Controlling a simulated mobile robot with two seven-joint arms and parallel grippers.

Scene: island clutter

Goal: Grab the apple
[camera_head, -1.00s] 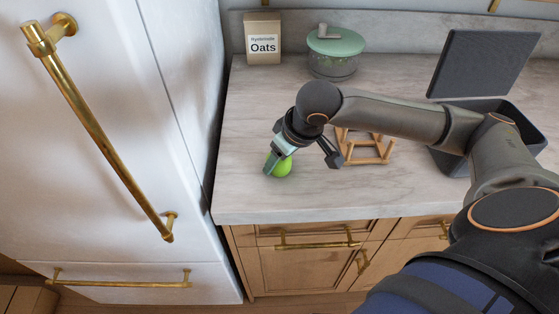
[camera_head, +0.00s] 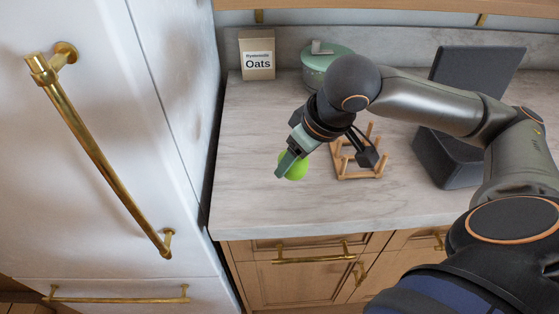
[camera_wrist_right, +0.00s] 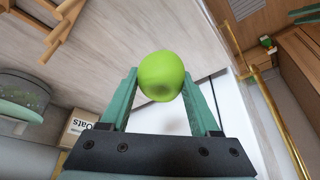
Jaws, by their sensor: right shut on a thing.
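The green apple (camera_head: 296,168) is held between the fingers of my right gripper (camera_head: 287,163), over the left part of the counter in the head view. In the right wrist view the apple (camera_wrist_right: 161,76) sits between the two green fingertips of the right gripper (camera_wrist_right: 160,88), which is shut on it. It appears raised off the counter. Part of the apple is hidden behind a finger in the head view. My left gripper is in neither view.
A wooden peg rack (camera_head: 360,172) stands right of the gripper. The white fridge (camera_head: 120,100) borders the left. Free counter lies in front.

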